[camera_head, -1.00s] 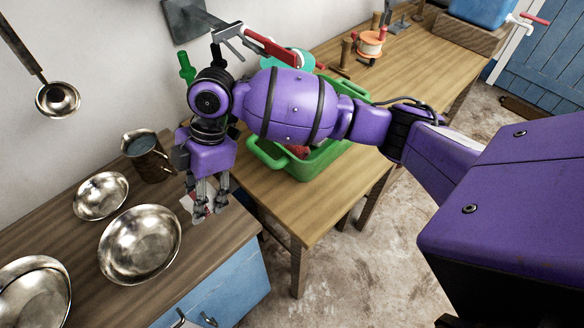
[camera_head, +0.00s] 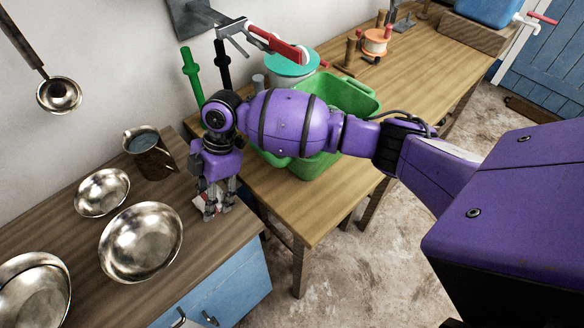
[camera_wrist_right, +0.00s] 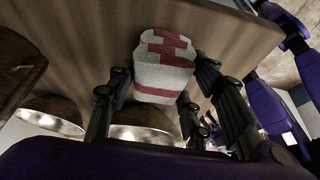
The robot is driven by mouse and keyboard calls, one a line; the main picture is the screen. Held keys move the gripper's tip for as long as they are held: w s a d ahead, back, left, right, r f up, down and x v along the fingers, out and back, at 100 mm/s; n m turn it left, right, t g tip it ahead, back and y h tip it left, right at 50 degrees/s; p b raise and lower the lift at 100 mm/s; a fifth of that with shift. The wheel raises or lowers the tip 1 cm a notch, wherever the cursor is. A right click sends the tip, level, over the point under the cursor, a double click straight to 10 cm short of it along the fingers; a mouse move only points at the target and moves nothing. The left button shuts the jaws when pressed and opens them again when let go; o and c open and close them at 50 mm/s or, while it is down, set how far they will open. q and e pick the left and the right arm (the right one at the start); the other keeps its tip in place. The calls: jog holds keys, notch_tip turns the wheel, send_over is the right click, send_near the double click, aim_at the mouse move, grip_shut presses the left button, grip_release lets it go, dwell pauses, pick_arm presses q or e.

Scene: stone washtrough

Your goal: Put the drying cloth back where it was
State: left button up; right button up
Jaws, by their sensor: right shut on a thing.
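The drying cloth (camera_wrist_right: 163,66) is white with a red stepped pattern and a red band. In the right wrist view it sits between the dark fingers of my right gripper (camera_wrist_right: 165,82). In the head view the right gripper (camera_head: 219,203) points down over the right end of the dark wooden counter, shut on the cloth. I cannot tell whether the cloth touches the counter. My left gripper is not in view.
The dark counter (camera_head: 75,232) holds metal bowls (camera_head: 140,243) and a jug (camera_head: 149,154) left of the gripper. A lighter table (camera_head: 300,213) on the right bears a green tub (camera_head: 347,95) and a teal-lidded pot (camera_head: 290,62). A ladle (camera_head: 58,95) hangs on the wall.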

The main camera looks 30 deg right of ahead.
jog(key=shift+w+f, duration=0.1)
jog(key=o, duration=1)
jog(key=v, duration=1.2)
jog(key=shift+a+r, duration=0.1)
jog(key=shift+r, duration=0.2)
